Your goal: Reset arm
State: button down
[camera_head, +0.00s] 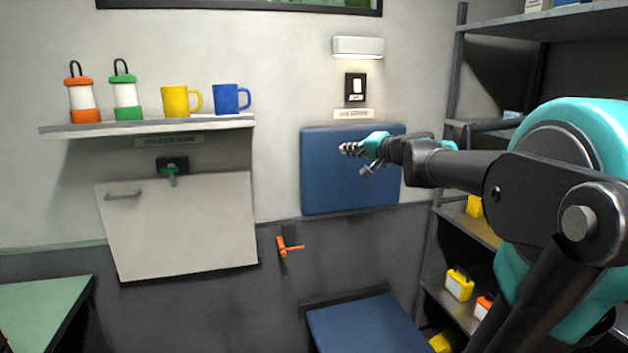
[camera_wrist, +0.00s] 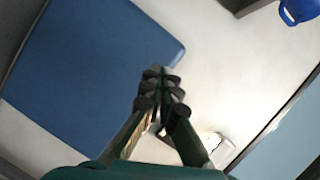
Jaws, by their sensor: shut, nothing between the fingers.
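My gripper (camera_head: 352,149) is at the end of my arm, which reaches in from the right in the head view. It is held in the air in front of the blue wall pad (camera_head: 325,185). In the wrist view my gripper (camera_wrist: 160,82) points away from the camera, its fingers together with nothing between them. The blue pad (camera_wrist: 85,75) fills the left of that view.
A wall shelf (camera_head: 150,126) holds an orange lantern (camera_head: 81,97), a green lantern (camera_head: 126,97), a yellow mug (camera_head: 176,101) and a blue mug (camera_head: 227,98). Below hangs a white panel (camera_head: 185,225). An orange handle (camera_head: 288,247) sticks out. Right stands a rack (camera_head: 460,305).

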jog(key=s+a+f+n+g+h, duration=0.15)
jog(key=s+f, duration=0.25)
jog(key=f, duration=0.4)
jog(key=s+f+n+g, duration=0.25)
jog(key=s+f, duration=0.25)
jog(key=f, duration=0.4)
jog(key=s+d+f+n+g+h, duration=0.1)
jog(key=s+d+f, duration=0.4)
jog(key=s+f, duration=0.5)
jog(key=s+d+f+n+g+h, duration=0.1)
jog(key=s+d+f+g+h, duration=0.3)
jog(key=s+f, duration=0.6)
notch_tip(320, 180, down, 3)
jog(key=shift+s+d+f+h, duration=0.1)
jog(key=shift+s+d+h, duration=0.3)
jog(key=shift+h, duration=0.65)
jog(key=c, duration=2.2)
grip_release()
jog(key=shift+w, duration=0.1)
